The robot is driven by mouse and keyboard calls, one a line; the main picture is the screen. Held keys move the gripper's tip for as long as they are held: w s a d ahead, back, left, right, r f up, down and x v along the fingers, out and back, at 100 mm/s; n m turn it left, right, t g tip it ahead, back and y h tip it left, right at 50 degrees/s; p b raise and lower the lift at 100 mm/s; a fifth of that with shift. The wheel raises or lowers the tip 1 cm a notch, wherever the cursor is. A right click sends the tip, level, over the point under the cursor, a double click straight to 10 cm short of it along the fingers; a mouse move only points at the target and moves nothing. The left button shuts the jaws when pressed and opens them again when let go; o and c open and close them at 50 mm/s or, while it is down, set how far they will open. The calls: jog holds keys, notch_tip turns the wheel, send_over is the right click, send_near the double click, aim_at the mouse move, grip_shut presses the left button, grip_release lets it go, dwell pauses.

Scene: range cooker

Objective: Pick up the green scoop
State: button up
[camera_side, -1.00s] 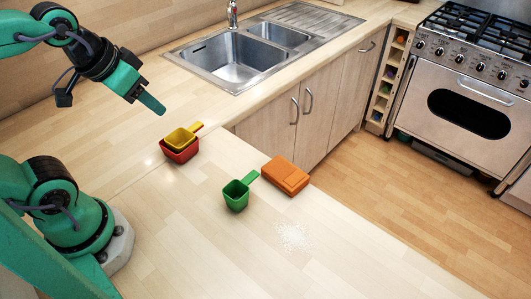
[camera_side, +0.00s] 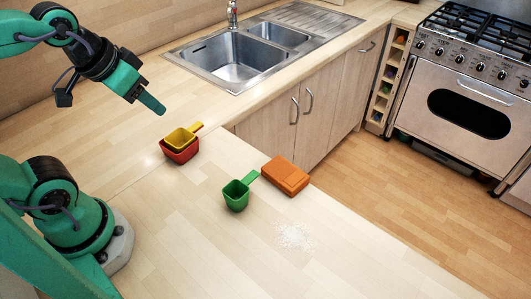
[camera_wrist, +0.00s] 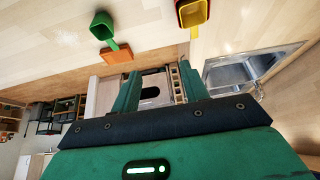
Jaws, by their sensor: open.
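The green scoop (camera_side: 236,195) stands upright on the light wooden counter, its handle pointing up and right toward an orange block. It also shows in the wrist view (camera_wrist: 103,27), near the top left. My gripper (camera_side: 146,97) is raised above the counter at the upper left of the side view, well apart from the scoop. In the wrist view my gripper (camera_wrist: 157,92) shows two green fingers spread apart with nothing between them.
A yellow scoop (camera_side: 180,138) sits nested in a red scoop (camera_side: 180,155), left of the green one. The orange block (camera_side: 286,176) lies near the counter's edge. White grains (camera_side: 294,237) are spilled in front. A sink (camera_side: 235,60) is set in the back counter.

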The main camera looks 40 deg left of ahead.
jog(key=shift+w, duration=0.15)
jog(key=g, duration=0.5)
send_over(252, 175)
jog(key=f, duration=1.5)
jog(key=shift+a, duration=0.3)
jog(key=shift+d+f+g, duration=0.3)
jog(key=shift+f, duration=4.15)
grip_shut()
